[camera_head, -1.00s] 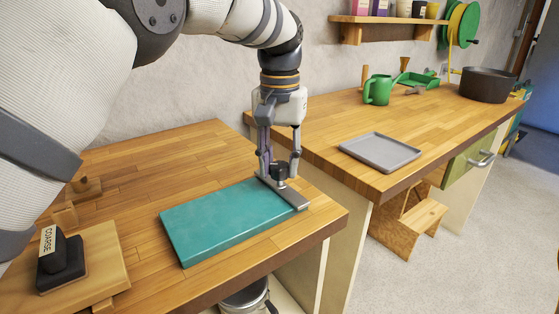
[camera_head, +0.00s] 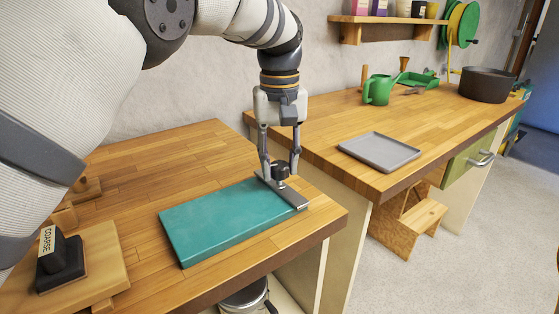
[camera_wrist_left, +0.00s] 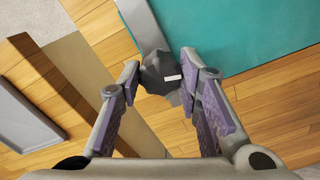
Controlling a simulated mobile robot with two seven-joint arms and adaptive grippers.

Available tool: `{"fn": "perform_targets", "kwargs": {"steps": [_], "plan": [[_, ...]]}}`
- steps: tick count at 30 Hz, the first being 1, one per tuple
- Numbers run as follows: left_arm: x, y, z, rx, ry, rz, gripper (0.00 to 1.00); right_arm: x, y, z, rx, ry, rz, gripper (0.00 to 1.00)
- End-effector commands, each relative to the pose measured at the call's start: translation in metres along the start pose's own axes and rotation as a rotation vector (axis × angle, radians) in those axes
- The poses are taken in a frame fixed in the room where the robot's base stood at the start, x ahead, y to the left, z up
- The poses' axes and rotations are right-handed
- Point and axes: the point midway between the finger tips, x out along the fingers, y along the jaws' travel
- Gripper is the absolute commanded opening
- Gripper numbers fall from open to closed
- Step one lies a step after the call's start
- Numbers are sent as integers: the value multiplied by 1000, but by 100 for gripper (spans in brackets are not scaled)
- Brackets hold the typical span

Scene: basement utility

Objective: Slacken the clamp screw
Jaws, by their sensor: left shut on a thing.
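The clamp screw has a dark faceted knob (camera_head: 280,171) that stands on a grey metal clamp bar (camera_head: 290,194). The bar lies across the right end of a teal slab (camera_head: 225,222) on the near workbench. My left gripper (camera_head: 279,172) points down and is shut on the knob. In the left wrist view the knob (camera_wrist_left: 158,72) sits between the two fingertips, with a small white mark on its top. The bar (camera_wrist_left: 138,22) and the slab (camera_wrist_left: 230,30) show beyond it. The screw's shaft is hidden. My right gripper is not in view.
A black block labelled COARSE (camera_head: 60,258) rests on a wooden board (camera_head: 105,262) at the near left. Across a gap, the other bench holds a grey tray (camera_head: 380,151), a green watering can (camera_head: 378,90) and a dark pot (camera_head: 486,84). The bench behind the slab is largely clear.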

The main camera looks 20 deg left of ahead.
Motion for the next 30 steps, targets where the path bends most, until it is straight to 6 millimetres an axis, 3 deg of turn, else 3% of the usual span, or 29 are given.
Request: {"fn": "perform_targets", "kwargs": {"steps": [9,10,12,13,23,26,30], "plan": [[-1,0,0,-1,2,0,4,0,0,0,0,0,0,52],[-1,0,0,0,2,0,34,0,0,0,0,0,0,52],[-1,0,0,0,2,0,50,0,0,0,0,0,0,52],[0,0,0,0,2,0,52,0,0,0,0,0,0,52],[-5,0,-1,0,3,1,52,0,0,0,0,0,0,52],[-24,0,-1,0,5,3,52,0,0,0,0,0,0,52],[-68,1,-1,2,8,6,52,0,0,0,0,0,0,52]]}}
